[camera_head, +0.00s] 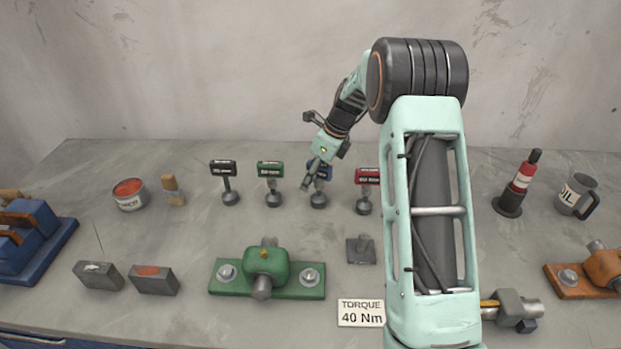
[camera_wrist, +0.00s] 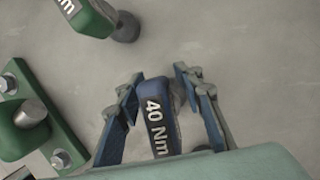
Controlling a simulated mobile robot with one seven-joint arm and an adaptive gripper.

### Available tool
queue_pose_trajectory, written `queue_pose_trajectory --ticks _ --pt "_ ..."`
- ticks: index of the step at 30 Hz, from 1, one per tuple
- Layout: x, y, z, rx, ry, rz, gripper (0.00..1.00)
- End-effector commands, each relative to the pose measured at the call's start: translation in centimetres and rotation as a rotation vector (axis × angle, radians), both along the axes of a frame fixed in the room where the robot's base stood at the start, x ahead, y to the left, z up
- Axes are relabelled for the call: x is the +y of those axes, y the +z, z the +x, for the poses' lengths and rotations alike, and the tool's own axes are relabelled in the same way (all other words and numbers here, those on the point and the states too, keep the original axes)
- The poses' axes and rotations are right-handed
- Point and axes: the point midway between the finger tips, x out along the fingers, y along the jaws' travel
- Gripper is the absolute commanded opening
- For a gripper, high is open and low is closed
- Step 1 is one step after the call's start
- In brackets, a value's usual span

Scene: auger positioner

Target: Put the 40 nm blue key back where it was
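The blue key (camera_head: 319,199), labelled 40 Nm, stands on its round dark base on the bench, in a row with black, green and red keys. My gripper (camera_head: 313,177) is right at its head and partly hides it. In the wrist view the blue key (camera_wrist: 158,120) lies between my two fingers (camera_wrist: 160,78), with a visible gap on each side. The fingers look open around it, not closed on it. The key's lower end is partly hidden in the wrist view.
The black key (camera_head: 229,181) and green key (camera_head: 271,183) stand to the left, the red key (camera_head: 365,190) close to the right. A green fixture (camera_head: 266,270), a small grey block (camera_head: 361,250) and a TORQUE 40 Nm sign (camera_head: 361,313) lie nearer the front.

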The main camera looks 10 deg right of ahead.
Motion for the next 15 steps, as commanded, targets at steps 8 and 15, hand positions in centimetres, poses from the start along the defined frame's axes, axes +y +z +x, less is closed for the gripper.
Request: queue_pose_trajectory --ticks 8,15 --pt "0.0 0.2 0.0 0.000 0.000 0.000 0.34" --pt "-1.0 3.2 -0.3 -0.005 -0.001 -0.001 0.34"
